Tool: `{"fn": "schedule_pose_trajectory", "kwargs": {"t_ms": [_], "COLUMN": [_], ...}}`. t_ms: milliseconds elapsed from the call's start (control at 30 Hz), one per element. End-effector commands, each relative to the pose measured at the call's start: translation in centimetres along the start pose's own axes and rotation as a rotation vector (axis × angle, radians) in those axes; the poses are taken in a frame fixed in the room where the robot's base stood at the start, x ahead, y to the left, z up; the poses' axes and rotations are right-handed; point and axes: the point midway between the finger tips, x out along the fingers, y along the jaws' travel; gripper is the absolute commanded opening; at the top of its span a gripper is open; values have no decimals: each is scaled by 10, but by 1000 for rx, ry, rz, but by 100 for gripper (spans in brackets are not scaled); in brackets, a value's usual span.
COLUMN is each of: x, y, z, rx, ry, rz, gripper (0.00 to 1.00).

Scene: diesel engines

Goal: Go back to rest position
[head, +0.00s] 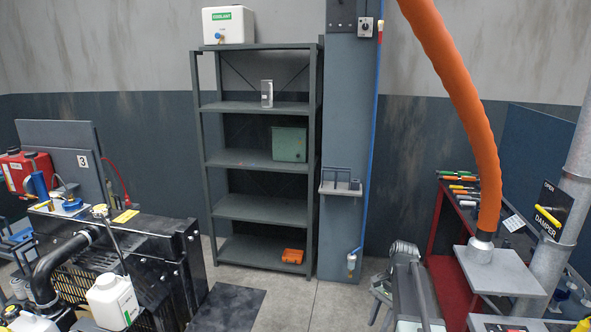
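No part that I can make out as my gripper shows in the head view, so I cannot see whether it is open or shut or what it holds. The task names no other object. A grey jointed shape with a long bar (424,290) rises from the bottom edge right of centre; I cannot tell what it is.
A grey shelf rack (262,208) stands at the back, with a white coolant tank (228,27) on top. An engine (150,258) fills the lower left. An orange hose (455,85) hangs at right before a red tool cart (448,280). Floor (300,303) shows mid-front.

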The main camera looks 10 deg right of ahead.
Motion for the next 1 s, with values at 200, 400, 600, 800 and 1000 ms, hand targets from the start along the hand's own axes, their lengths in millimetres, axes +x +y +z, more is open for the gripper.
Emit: {"fn": "schedule_pose_trajectory", "kwargs": {"t_ms": [200, 400, 600, 800, 1000], "x": [55, 75, 72, 72, 72], "y": [-44, -26, -24, -25, -25], "z": [134, 184, 172, 172, 172], "rx": [-419, -772, -990, -1019, -1016], "ry": [95, 204, 268, 266, 265], "rz": [82, 131, 159, 161, 160], "gripper": [31, 31, 31, 31, 31]}}
